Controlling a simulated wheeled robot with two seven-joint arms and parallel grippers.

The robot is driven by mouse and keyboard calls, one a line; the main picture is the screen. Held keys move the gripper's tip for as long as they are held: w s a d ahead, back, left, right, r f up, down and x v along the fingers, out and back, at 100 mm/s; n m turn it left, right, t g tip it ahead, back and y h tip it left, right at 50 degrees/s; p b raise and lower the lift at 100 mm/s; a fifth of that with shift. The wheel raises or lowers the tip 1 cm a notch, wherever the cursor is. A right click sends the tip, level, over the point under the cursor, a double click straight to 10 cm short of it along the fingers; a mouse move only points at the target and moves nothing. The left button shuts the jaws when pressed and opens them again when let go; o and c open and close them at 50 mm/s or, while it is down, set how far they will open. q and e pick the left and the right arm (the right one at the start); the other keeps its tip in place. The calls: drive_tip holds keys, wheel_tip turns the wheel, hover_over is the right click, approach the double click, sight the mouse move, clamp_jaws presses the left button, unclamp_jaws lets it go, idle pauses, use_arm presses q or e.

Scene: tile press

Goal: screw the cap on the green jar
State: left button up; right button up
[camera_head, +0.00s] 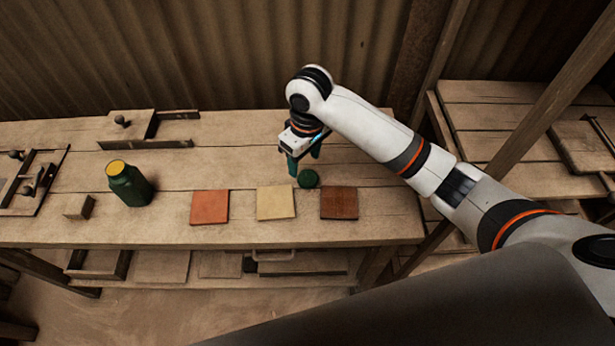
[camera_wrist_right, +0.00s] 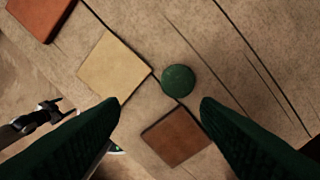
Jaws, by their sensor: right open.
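The green jar (camera_head: 132,190) stands upright on the bench at the left, with a yellow-orange top face showing. A round green cap (camera_head: 308,178) lies flat on the bench behind the gap between the yellow and dark brown tiles. It also shows in the right wrist view (camera_wrist_right: 178,81). My right gripper (camera_head: 304,166) is open, pointing down over the bench just behind and above the cap. In the wrist view its two green fingers (camera_wrist_right: 158,106) are wide apart with nothing between them; the cap shows beyond their tips. My left gripper does not show in the head view.
An orange tile (camera_head: 209,207), a yellow tile (camera_head: 276,203) and a dark brown tile (camera_head: 339,203) lie along the front edge. A small wooden block (camera_head: 79,207) sits left of the jar. A wooden fixture (camera_head: 130,127) stands behind it. The bench between jar and cap is clear.

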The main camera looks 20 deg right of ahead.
drive_tip(key=shift+w+d+r+h, duration=0.3)
drive_tip(key=shift+w+d+r, duration=0.6)
drive_tip(key=shift+w+r, duration=0.25)
drive_tip(key=shift+s, duration=0.1)
hover_over(308, 177)
wheel_tip(308, 177, down, 7)
drive_tip(key=shift+d+r+p, duration=0.1)
drive_tip(key=shift+p, duration=0.25)
wheel_tip(308, 177, down, 4)
drive_tip(key=shift+s+f+p, duration=0.1)
drive_tip(key=shift+p, duration=0.3)
drive_tip(key=shift+f, duration=0.5)
